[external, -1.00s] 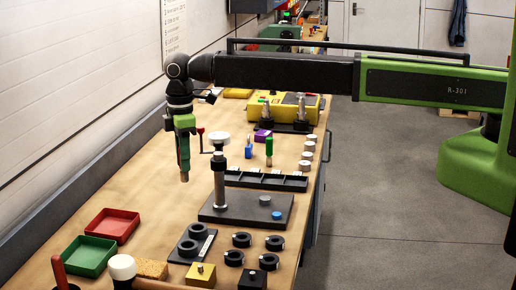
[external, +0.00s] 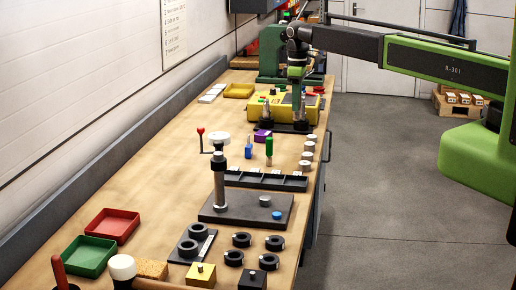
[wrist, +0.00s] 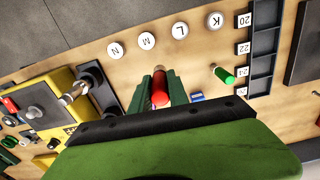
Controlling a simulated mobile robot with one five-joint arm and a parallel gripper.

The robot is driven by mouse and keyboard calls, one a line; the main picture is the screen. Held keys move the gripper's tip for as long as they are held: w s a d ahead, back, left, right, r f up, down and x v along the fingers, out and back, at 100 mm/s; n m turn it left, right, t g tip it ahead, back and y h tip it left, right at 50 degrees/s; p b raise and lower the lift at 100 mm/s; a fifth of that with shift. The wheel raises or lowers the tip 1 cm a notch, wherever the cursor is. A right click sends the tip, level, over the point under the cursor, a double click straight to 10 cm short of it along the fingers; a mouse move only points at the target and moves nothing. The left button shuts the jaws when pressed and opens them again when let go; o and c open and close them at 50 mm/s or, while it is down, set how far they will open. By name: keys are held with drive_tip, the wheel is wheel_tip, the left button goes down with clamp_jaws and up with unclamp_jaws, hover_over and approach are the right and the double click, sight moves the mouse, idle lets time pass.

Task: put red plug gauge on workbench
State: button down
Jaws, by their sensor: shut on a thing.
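The red plug gauge (wrist: 160,90) shows in the wrist view as a red cylinder between the green fingers of my gripper (wrist: 161,98). My gripper is shut on it. In the external view my gripper (external: 297,90) hangs over the far part of the workbench (external: 165,165), in front of or above the yellow machine, and the gauge cannot be made out there. In the wrist view, wooden bench top (wrist: 135,72) lies below and around the gauge. Its height above the wood cannot be told.
A green plug gauge (external: 269,148) and a blue one (external: 249,150) stand near a black labelled tray (external: 262,181). White lettered discs (wrist: 147,41) line the bench edge. A black holder with metal pieces (external: 284,127) stands before the yellow machine (external: 257,105). The bench's left side has free room.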

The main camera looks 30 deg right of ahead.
drive_tip(key=s+d, duration=0.1)
drive_tip(key=d, duration=0.4)
drive_tip(key=shift+m, duration=0.3)
drive_tip(key=w+a+f+b, duration=0.1)
drive_tip(key=a+f+b, duration=0.2)
drive_tip(key=f+b, duration=0.1)
drive_tip(key=w+a+f+b, duration=0.2)
drive_tip(key=a+f+b, duration=0.1)
drive_tip(key=a, duration=0.1)
drive_tip(key=w+a+f+b, duration=0.1)
drive_tip(key=a+f+b, duration=0.3)
drive_tip(key=shift+w+f+b, duration=0.3)
drive_tip(key=shift+w+f, duration=0.05)
drive_tip(key=shift+r, duration=0.25)
drive_tip(key=shift+f, duration=0.25)
drive_tip(key=c, duration=1.3)
unclamp_jaws()
drive_tip(key=shift+r, duration=0.1)
drive_tip(key=shift+o, duration=0.2)
drive_tip(key=shift+r, duration=0.1)
